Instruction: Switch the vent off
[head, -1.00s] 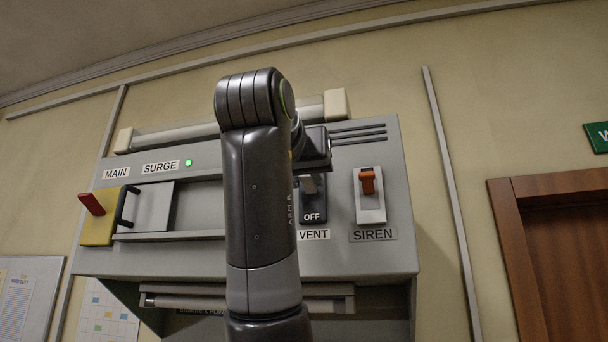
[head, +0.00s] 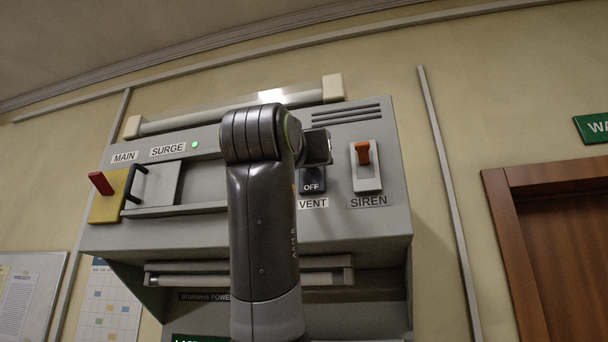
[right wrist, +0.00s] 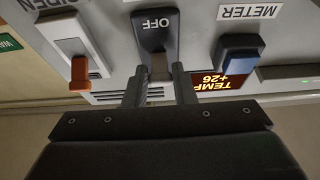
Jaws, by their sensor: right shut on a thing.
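The vent switch (head: 312,183) is a dark plate marked OFF at its lower end, above the VENT label (head: 313,203). In the head view my right gripper (head: 317,148) covers its upper part and hides the lever. In the right wrist view the picture is upside down. The dark vent plate (right wrist: 156,33) shows there with its OFF mark. My right gripper's fingers (right wrist: 160,80) stand on both sides of the small grey vent lever (right wrist: 159,66) and are shut on it. My left gripper is not in view.
The siren switch (head: 366,170) with an orange lever stands close on the right of the vent. A yellow box with a red handle (head: 101,183) is at the left. The right wrist view shows a blue switch (right wrist: 240,53) beside an orange TEMP display (right wrist: 215,84).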

